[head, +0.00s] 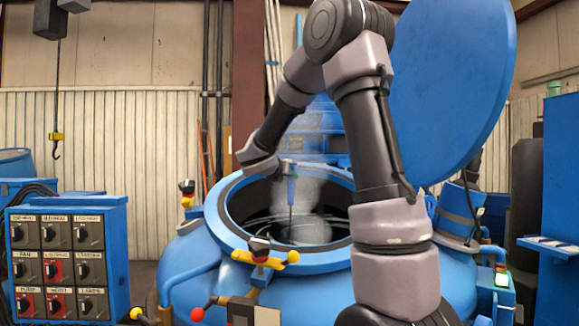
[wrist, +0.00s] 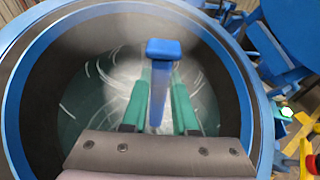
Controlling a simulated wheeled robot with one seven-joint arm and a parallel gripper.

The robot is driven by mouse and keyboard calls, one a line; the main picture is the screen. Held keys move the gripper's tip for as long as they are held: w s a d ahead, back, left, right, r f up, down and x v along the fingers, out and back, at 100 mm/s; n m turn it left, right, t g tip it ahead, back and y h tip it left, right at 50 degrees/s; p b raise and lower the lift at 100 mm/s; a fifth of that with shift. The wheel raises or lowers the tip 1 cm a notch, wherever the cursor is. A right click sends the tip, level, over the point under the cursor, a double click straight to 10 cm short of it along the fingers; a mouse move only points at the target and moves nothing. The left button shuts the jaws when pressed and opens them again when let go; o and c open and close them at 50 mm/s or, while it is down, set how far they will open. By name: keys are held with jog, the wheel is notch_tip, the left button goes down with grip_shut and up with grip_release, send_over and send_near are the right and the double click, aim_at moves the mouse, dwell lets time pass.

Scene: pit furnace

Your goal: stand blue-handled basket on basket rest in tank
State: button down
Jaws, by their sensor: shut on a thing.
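My gripper (wrist: 160,108) points down into the open mouth of the blue tank (head: 240,210). Its two green fingers are shut on the blue handle (wrist: 163,50), which stands up between them. In the head view the blue handle (head: 291,188) hangs below my wrist, inside the rim, with a thin dark rod under it. The basket's body and the basket rest are not visible; steam and swirling liquid (wrist: 100,90) fill the view below the handle. I cannot tell how far the basket is from the rest.
The blue lid (head: 450,80) stands raised at the right of the mouth. A switch panel (head: 65,262) stands at the left, and a crane hook (head: 56,148) hangs there. A shelf (head: 550,243) is at the right.

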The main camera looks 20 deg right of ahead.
aim_at(289, 204)
jog(key=shift+f, duration=4.9)
grip_release()
jog(key=shift+f, duration=0.1)
jog(key=v, duration=1.1)
